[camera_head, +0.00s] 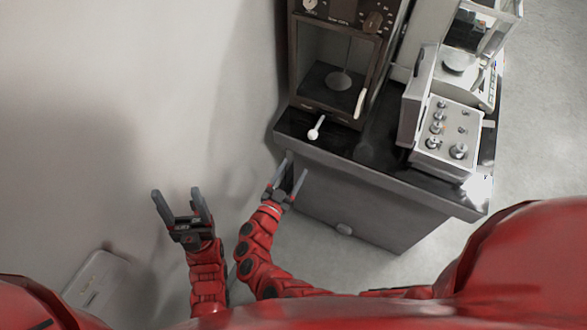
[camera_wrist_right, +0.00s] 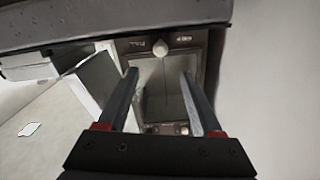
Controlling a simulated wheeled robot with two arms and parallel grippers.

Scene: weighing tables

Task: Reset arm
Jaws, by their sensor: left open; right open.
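My left gripper (camera_head: 178,207) is at the left of the head view, open and empty, in front of the pale wall. My right gripper (camera_head: 291,174) is to its right, open and empty, just in front of the near edge of the dark table (camera_head: 365,172). In the right wrist view, the two fingers of my right gripper (camera_wrist_right: 160,95) are spread, with nothing between them. Neither gripper touches anything that I can see.
A weight box (camera_head: 447,140) with several metal weights and a digital scale (camera_head: 458,62) are to the right. The pale wall (camera_head: 110,110) is at left.

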